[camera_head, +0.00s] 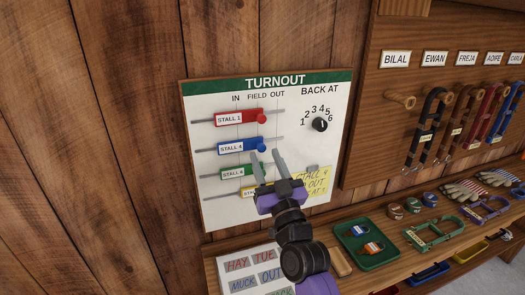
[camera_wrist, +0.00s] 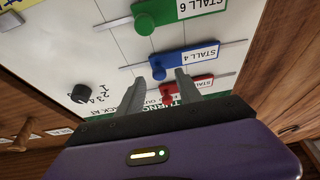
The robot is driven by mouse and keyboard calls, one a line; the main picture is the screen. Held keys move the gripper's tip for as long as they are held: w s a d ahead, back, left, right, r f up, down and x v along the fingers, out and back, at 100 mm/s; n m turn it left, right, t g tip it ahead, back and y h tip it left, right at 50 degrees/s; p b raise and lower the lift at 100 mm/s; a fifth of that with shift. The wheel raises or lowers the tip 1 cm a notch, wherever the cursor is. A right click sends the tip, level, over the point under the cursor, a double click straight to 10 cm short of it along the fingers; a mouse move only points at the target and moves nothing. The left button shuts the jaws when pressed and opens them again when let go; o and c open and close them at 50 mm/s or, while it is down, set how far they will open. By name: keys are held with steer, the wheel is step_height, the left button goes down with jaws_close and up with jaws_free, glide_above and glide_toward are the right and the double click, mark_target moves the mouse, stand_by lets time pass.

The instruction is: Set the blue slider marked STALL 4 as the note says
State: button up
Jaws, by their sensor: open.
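The white TURNOUT board (camera_head: 225,170) hangs on the wood wall with columns IN, FIELD and OUT. The blue STALL 4 slider (camera_head: 232,147) is on the second rail, its round knob about under FIELD. In the wrist view the blue slider (camera_wrist: 196,56) appears upside down. My gripper (camera_head: 263,152) is open, its fingertips on either side of the blue knob in both views; whether they touch it or the board I cannot tell. A yellow note (camera_head: 317,182) at the board's lower right reads "STALL 4" and "OUT"; my gripper hides part, and its last line is unclear.
The red STALL 1 slider (camera_head: 230,118) is above, the green STALL 6 slider (camera_head: 232,174) below, and a yellow slider (camera_head: 248,193) is mostly hidden. A black BACK AT dial (camera_head: 320,125) is at right. A shelf with a green tray (camera_head: 345,238) is beneath.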

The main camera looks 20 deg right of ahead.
steer(key=shift+x, duration=1.4)
steer(key=shift+c, duration=0.4)
jaws_close()
steer(key=shift+d, duration=0.1)
